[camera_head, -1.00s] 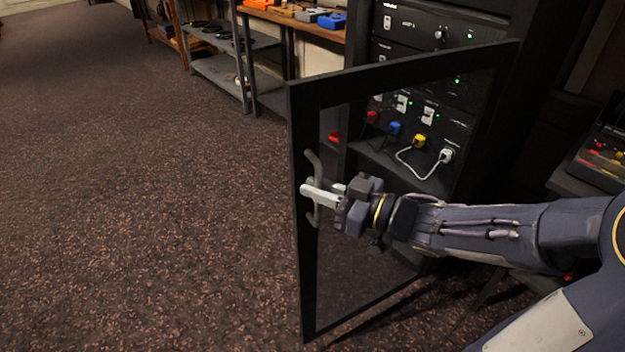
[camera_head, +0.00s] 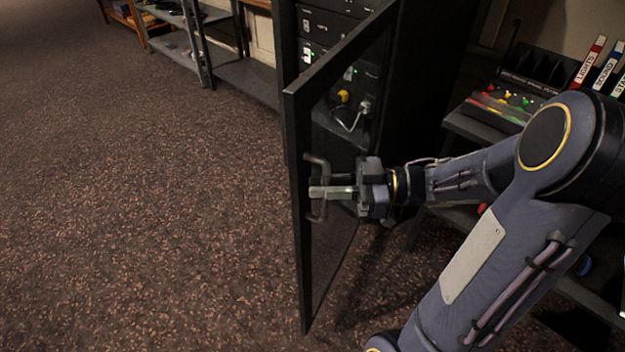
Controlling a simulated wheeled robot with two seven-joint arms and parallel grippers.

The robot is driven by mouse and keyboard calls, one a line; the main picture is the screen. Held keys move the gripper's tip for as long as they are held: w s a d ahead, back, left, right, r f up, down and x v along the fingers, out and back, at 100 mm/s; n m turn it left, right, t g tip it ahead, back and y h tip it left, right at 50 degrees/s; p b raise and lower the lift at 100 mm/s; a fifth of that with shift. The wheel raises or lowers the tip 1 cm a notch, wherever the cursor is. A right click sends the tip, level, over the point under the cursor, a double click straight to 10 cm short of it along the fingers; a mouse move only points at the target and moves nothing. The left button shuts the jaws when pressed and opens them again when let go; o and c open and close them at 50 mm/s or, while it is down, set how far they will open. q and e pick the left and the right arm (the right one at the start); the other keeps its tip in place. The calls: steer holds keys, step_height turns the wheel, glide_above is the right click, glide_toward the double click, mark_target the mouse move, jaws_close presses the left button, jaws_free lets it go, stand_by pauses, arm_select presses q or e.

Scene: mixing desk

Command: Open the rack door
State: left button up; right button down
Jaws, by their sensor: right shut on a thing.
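The rack door (camera_head: 297,240) is a black frame with a see-through pane, and it stands swung out from the rack (camera_head: 425,70). A curved grey handle (camera_head: 318,165) is on the door near its free edge. My right gripper (camera_head: 330,192) is shut on the handle, with its pale fingers across the bar. My left gripper is not in view.
A desk with a mixing panel (camera_head: 505,103) and several binders (camera_head: 605,65) stands to the right, partly behind my right arm. Grey metal shelves (camera_head: 190,45) stand at the back left. The carpet (camera_head: 150,220) left of the door is clear.

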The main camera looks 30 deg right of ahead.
steer(key=shift+s+d+f, duration=0.1)
steer(key=shift+s+d, duration=0.1)
steer(key=shift+s, duration=0.15)
steer(key=c, duration=1.8)
jaws_free()
steer(key=shift+c, duration=0.2)
steer(key=shift+d, duration=0.1)
steer(key=v, duration=0.7)
steer(key=shift+s+d, duration=0.15)
steer(key=shift+d, duration=0.1)
